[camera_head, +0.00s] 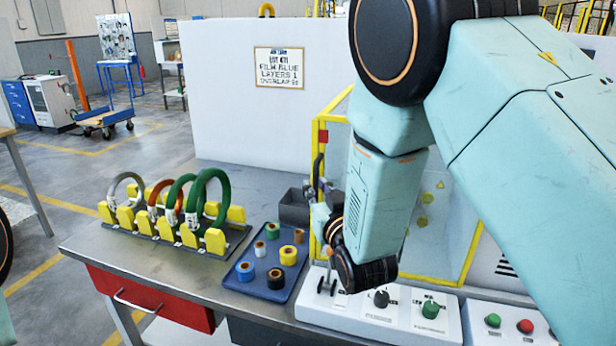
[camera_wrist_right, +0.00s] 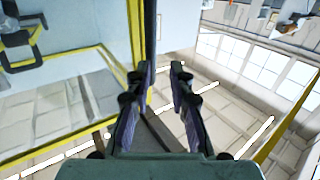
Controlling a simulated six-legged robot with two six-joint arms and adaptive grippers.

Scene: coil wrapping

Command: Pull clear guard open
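The clear guard (camera_head: 447,228) is a see-through panel in a yellow frame, behind my right arm in the head view. Its frame also shows in the right wrist view (camera_wrist_right: 135,35). A dark handle (camera_head: 318,167) is at the frame's left side. My right gripper (camera_head: 322,188) is beside that left edge, near the handle. In the wrist view its two fingers (camera_wrist_right: 165,78) are apart, with the yellow frame alongside the left finger. Nothing shows clearly held between them. My right arm hides much of the guard. My left gripper is out of view.
A blue tray (camera_head: 240,285) of tape rolls and a rack (camera_head: 140,228) of coloured coils stand left on the bench (camera_head: 130,255). A control box (camera_head: 400,322) with knobs stands in front of the guard. A white panel (camera_head: 225,120) with a sign stands behind.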

